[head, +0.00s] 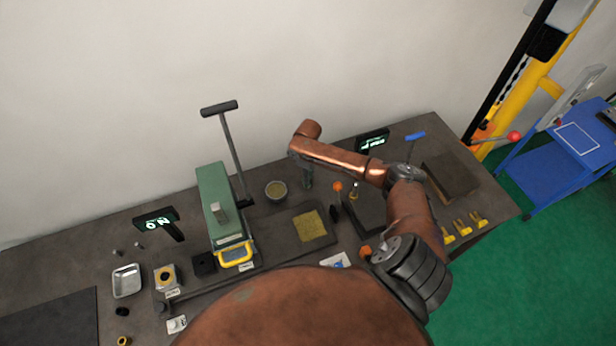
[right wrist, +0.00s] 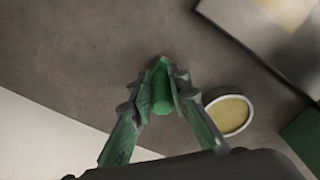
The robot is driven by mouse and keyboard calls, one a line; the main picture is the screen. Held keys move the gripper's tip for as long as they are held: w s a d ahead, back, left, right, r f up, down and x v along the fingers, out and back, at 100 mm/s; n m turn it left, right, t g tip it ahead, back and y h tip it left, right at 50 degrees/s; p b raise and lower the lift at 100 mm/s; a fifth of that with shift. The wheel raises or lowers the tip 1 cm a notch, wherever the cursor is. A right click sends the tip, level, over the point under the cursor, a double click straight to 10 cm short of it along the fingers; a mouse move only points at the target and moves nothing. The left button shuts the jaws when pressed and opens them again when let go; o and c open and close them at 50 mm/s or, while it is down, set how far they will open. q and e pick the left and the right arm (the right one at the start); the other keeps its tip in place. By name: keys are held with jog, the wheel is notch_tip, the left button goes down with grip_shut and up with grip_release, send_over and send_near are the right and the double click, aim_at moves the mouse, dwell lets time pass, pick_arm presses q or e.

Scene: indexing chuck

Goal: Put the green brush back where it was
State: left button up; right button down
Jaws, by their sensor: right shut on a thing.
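The green brush (right wrist: 162,90) shows in the right wrist view as a green cylinder between my right gripper's fingers. My right gripper (right wrist: 163,88) is shut on it, above the grey table surface (right wrist: 90,60). In the head view, my right gripper (head: 307,180) points down at the back of the table, just right of a small round bowl (head: 276,191). The brush cannot be made out there. Whether its lower end touches the table is unclear. My left gripper is not in view.
A green machine (head: 213,200) with a tall lever (head: 232,150) stands left of the bowl. A dark tray with a yellow-brown patch (head: 310,226) lies in front. Lit displays stand at left (head: 156,219) and back right (head: 373,141). The wall is close behind.

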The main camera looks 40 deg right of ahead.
jog(key=shift+f, duration=0.1)
jog(key=c, duration=1.8)
grip_release()
notch_tip(320, 180, up, 12)
jog(key=shift+r+b, duration=0.15)
jog(key=shift+b, duration=0.4)
